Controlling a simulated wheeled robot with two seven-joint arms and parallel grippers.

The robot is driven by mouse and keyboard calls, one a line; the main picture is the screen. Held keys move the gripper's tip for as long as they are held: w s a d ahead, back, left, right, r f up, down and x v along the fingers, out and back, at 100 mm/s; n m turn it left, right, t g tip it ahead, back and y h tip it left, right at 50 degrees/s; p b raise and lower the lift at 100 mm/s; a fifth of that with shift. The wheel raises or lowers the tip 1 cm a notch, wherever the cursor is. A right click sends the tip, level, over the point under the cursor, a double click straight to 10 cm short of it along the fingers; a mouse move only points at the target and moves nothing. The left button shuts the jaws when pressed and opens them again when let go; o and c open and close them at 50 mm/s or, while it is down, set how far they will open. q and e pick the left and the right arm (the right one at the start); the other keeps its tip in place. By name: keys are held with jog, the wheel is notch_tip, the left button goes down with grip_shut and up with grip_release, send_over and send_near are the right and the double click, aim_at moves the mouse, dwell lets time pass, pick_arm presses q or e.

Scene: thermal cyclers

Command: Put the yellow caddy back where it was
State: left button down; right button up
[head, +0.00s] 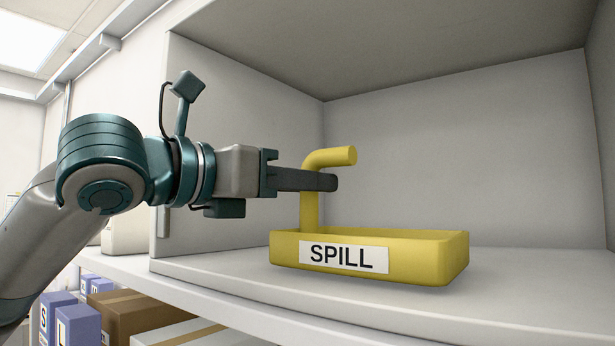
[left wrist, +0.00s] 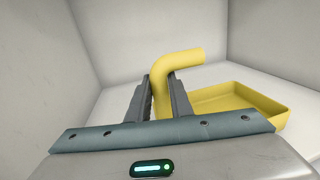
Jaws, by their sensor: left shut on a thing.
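The yellow caddy (head: 440,262) is a shallow tray with a bent handle and a white SPILL label on its front. It is upright inside a white open cabinet, at or just above the shelf floor; I cannot tell if its base touches. My left gripper (head: 330,181) comes in from the left and is shut on the caddy's upright handle post, just below the bend. In the left wrist view the two fingers stand on either side of the yellow handle (left wrist: 182,60), with the tray (left wrist: 262,98) to the right. My right gripper is not in view.
The cabinet's white shelf (head: 530,262) is bare around the caddy, with free room to the right and behind. Walls enclose it at left, back and right, with a ceiling above. Below are a brown cardboard box (head: 130,312) and purple boxes (head: 78,325).

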pick_arm(q)
jog(key=shift+f, duration=0.2)
jog(key=shift+s, duration=0.1)
jog(key=c, duration=1.6)
grip_release()
jog(key=shift+f, duration=0.15)
